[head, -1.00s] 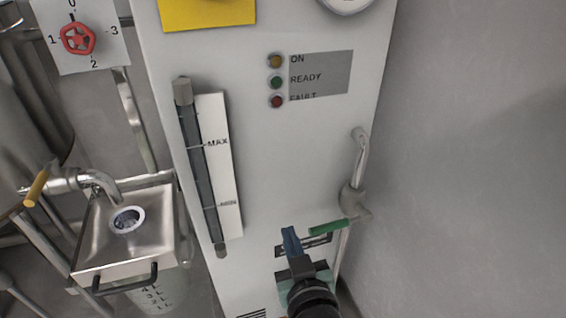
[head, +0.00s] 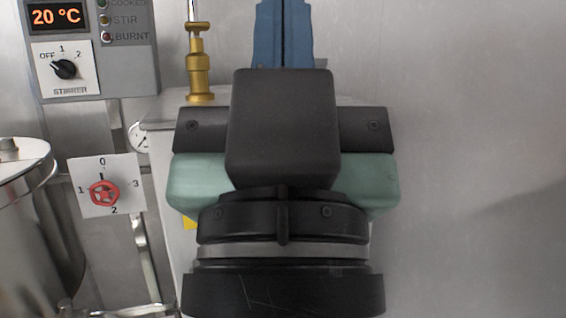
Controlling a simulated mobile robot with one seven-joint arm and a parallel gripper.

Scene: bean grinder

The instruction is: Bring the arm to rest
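My gripper (head: 284,30) is large and close in the middle of the head view, pointing up. Its blue fingers lie side by side with no clear gap, so it looks shut. The top frame edge cuts off the fingers, and nothing held shows. The dark wrist and green-sided gripper body hide much of the white cabinet behind.
A brass valve (head: 198,72) stands on the white cabinet (head: 165,108), just left of my gripper. Bare wall (head: 480,150) fills the right.

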